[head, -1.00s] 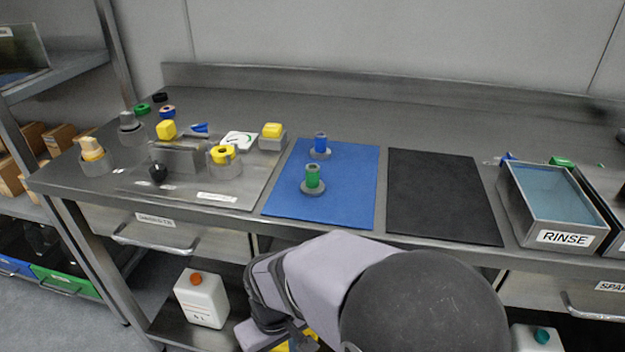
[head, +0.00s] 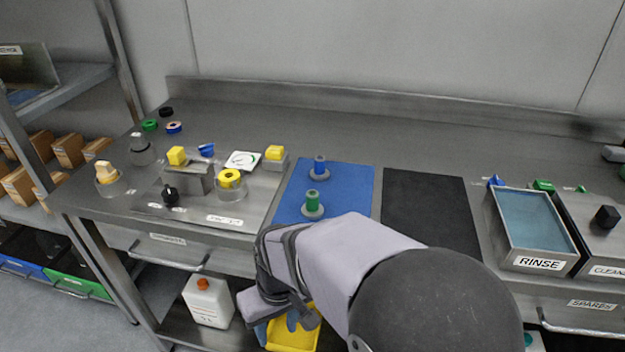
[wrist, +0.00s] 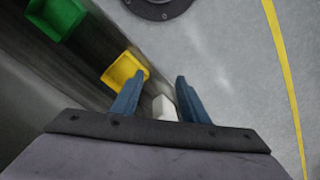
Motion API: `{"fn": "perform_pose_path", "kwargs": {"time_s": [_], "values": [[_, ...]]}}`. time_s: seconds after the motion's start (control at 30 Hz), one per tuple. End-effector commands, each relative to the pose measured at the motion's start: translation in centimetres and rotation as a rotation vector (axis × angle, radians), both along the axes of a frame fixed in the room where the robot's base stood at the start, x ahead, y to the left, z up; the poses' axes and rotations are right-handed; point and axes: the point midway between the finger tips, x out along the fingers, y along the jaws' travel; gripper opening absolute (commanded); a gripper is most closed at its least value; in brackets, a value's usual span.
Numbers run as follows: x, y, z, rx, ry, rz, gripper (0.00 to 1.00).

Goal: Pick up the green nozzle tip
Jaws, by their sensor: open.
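The green nozzle tip (head: 312,197) stands upright on a round grey base at the front of the blue mat (head: 350,190). A blue nozzle tip (head: 319,164) stands on a similar base behind it. My gripper (wrist: 158,98) is open and empty, its two blue fingers spread apart. In the head view the gripper (head: 278,326) hangs below the bench's front edge, low and in front of the mat, apart from the green tip. The wrist view looks down at the floor and does not show the green tip.
A black mat (head: 430,215) and the RINSE tray (head: 540,263) lie to the right. A metal plate with yellow-topped parts and a black knob (head: 170,195) lies to the left. A yellow bin (head: 298,338) and a white jug (head: 207,302) sit below the bench.

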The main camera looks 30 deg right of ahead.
Motion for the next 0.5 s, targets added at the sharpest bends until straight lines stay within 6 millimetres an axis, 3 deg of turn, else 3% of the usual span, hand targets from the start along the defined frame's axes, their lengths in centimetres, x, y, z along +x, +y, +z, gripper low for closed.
{"fn": "perform_pose_path", "kwargs": {"time_s": [0.03,0.1,0.3,0.5], "values": [[0.4,-0.2,3.4,0.009,-0.013,-0.013,0.41],[0.9,-0.4,5.7,0.022,-0.029,-0.026,0.41],[2.1,-0.9,12.3,0.056,-0.075,-0.06,0.41],[3.1,-1.4,17.2,0.081,-0.114,-0.085,0.41]]}}
